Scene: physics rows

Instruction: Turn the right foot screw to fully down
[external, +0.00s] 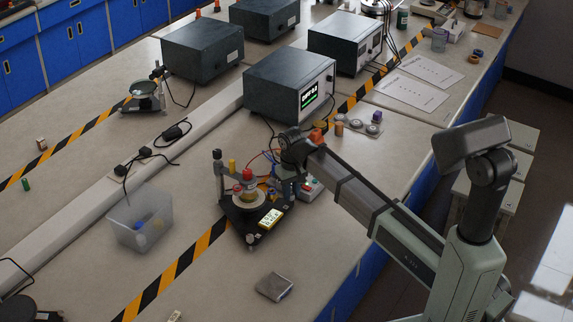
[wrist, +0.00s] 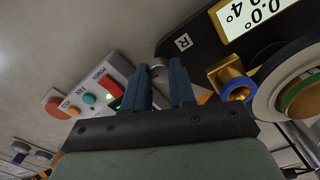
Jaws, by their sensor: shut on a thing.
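The black levelling base (external: 238,222) stands on the bench with a round stage, a red-topped part and a lit readout (external: 270,218). In the wrist view its corner is marked R (wrist: 183,42) and part of the readout (wrist: 250,14) shows. My gripper (external: 287,188) is low at the base's right corner. In the wrist view my gripper (wrist: 163,76) has its two blue fingers around the right foot screw (wrist: 158,66), at the edge by the R. Only a small grey piece of the screw shows; the fingers hide most of it, and its height cannot be read.
A control box (external: 312,187) with coloured buttons stands close beside my gripper; it also shows in the wrist view (wrist: 95,88). A clear bin (external: 140,222) stands left, a grey block (external: 274,287) in front. Cables run behind.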

